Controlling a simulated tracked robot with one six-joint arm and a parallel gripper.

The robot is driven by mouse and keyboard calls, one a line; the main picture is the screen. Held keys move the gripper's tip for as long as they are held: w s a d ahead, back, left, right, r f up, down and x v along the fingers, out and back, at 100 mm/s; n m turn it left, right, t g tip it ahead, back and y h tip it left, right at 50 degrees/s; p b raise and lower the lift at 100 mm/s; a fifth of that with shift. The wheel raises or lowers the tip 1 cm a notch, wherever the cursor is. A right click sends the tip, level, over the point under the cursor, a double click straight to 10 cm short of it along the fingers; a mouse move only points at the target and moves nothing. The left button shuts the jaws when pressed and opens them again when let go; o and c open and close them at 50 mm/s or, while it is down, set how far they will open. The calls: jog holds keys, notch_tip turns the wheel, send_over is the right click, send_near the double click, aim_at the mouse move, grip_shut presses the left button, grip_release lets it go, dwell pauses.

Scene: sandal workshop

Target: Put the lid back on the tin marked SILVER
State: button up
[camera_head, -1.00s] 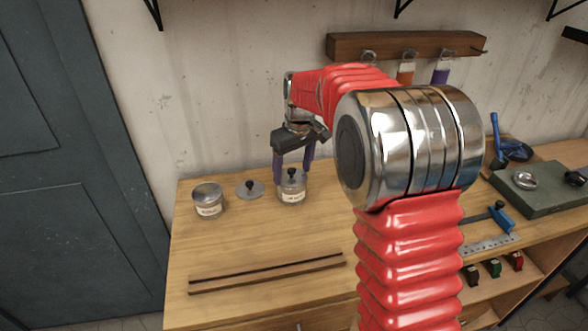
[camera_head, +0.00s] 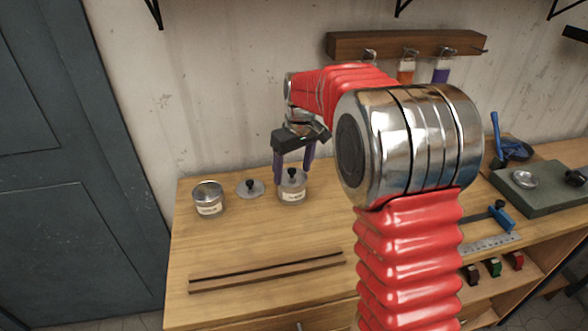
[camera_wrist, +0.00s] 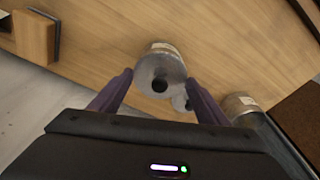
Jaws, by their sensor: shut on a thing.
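An open tin (camera_head: 209,199) with a pale label stands at the left of the bench; its lettering is too small to read. A flat grey lid (camera_head: 243,191) with a black knob lies on the wood beside it. A second labelled tin (camera_head: 292,197) stands to the right, under my gripper (camera_head: 293,178). My gripper points down, its purple fingers shut on a lid (camera_head: 284,177) with a black knob, at this tin's top. In the wrist view this lid (camera_wrist: 150,68) sits between the fingers; I cannot tell whether it touches the tin.
A grooved wooden strip (camera_head: 265,272) lies in front of the tins. A grey-green block (camera_head: 545,197) and a blue-handled tool (camera_head: 500,217) are far right. A wooden rack (camera_head: 400,44) hangs on the wall. The bench between tins and strip is clear.

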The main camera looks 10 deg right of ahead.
jog(key=o, duration=1.1)
jog(key=shift+o, duration=0.4)
jog(key=shift+o, duration=0.8)
jog(key=shift+r, duration=0.15)
jog(key=shift+r, duration=3.35)
grip_shut()
